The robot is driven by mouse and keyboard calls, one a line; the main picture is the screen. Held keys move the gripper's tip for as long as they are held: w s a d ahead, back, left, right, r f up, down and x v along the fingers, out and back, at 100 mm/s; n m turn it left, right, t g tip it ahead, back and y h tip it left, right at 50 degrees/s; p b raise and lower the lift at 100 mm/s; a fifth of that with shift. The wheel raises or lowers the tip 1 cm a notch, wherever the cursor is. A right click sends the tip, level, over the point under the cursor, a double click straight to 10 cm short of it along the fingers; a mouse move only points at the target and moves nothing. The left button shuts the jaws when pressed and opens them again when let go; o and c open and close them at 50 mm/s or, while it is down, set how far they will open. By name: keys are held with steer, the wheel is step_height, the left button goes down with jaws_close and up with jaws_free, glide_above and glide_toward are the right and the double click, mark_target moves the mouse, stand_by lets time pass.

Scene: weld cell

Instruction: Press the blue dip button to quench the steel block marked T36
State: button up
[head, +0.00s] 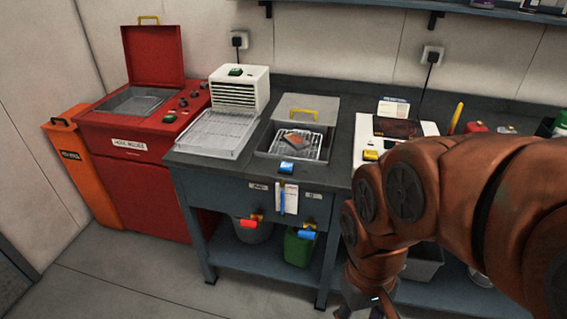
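A blue button (287,167) sits at the front of the bench, on the near side of a grey quench tank (262,140). The tank's lid (312,106) with a yellow handle stands open behind it. A brownish block (296,139) rests on a wire rack (312,149) in the tank; no T36 mark can be read at this size. My gripper (366,305) hangs low at the bottom edge, in front of the bench, below and right of the blue button and well apart from it. Its fingers are partly cut off, so its opening is unclear.
A red machine (135,140) with an open lid stands left, beside an orange bin (80,165). A white unit (240,88) and a tray (217,133) are left of the tank. Red (249,223) and blue (307,234) valve handles stick out below. My arm covers the right side.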

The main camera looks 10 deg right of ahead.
jaws_close()
stand_by(1.4)
